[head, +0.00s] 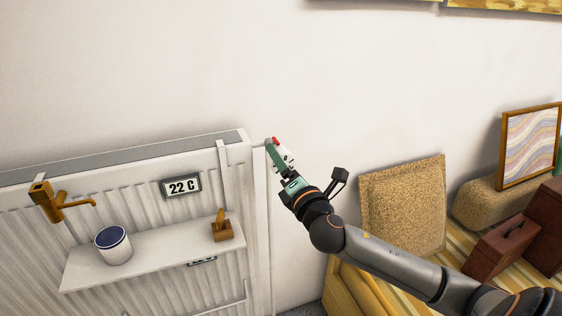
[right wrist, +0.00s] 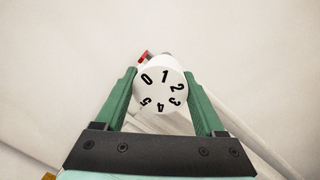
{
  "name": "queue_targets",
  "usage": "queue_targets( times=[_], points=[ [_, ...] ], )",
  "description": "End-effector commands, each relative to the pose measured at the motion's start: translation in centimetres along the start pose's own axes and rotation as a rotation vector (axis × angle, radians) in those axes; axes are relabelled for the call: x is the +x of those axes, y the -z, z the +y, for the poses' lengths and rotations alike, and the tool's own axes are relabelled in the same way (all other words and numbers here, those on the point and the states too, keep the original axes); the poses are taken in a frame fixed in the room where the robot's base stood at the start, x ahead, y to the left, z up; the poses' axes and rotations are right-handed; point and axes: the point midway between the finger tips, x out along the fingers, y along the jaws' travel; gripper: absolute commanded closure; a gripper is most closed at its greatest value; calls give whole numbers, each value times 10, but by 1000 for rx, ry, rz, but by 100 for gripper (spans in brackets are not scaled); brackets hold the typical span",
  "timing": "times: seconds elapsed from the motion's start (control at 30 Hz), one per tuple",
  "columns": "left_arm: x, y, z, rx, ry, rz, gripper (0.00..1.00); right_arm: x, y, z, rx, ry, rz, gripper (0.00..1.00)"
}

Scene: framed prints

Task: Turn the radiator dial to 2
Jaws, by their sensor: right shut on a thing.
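The radiator dial (right wrist: 161,90) is a round white knob with the black numbers 0 to 5 on its face. In the right wrist view a red marker (right wrist: 146,57) shows behind its upper left rim, between the 0 and the 1; the 2 is on the right side. My right gripper (right wrist: 161,76) is shut on the dial, with one green finger on each side. In the head view my right gripper (head: 277,152) is at the radiator's right end, and the dial (head: 285,158) is partly hidden by it. My left gripper is not in view.
The white radiator (head: 100,180) carries a 22 C display (head: 181,186). A shelf (head: 160,252) in front holds a white pot (head: 113,246) and a small brown object (head: 222,228). A brass tap (head: 62,201) is at left. A cushion (head: 402,206), suitcases (head: 500,247) and a framed print (head: 530,147) stand right.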

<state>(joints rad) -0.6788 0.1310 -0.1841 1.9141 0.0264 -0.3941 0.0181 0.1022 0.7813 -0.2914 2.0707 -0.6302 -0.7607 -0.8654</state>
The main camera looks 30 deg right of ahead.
Motion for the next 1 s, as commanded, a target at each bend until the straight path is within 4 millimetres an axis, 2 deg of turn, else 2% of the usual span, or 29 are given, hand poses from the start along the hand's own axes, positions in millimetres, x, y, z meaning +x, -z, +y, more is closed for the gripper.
queue_targets(
  times=[0.2,0.23,0.47,0.77,0.87,1.0],
  points=[
    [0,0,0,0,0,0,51,0,-1,-2,-2,5,-4,84],
    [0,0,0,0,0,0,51,0,-1,-2,-2,5,-3,27],
    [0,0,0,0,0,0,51,0,0,-1,-2,3,-1,1],
    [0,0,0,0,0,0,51,-2,0,-1,-2,2,0,1],
    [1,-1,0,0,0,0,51,-9,1,-2,-2,2,3,1],
    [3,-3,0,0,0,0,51,-29,2,-2,-2,3,3,1]
  ],
)
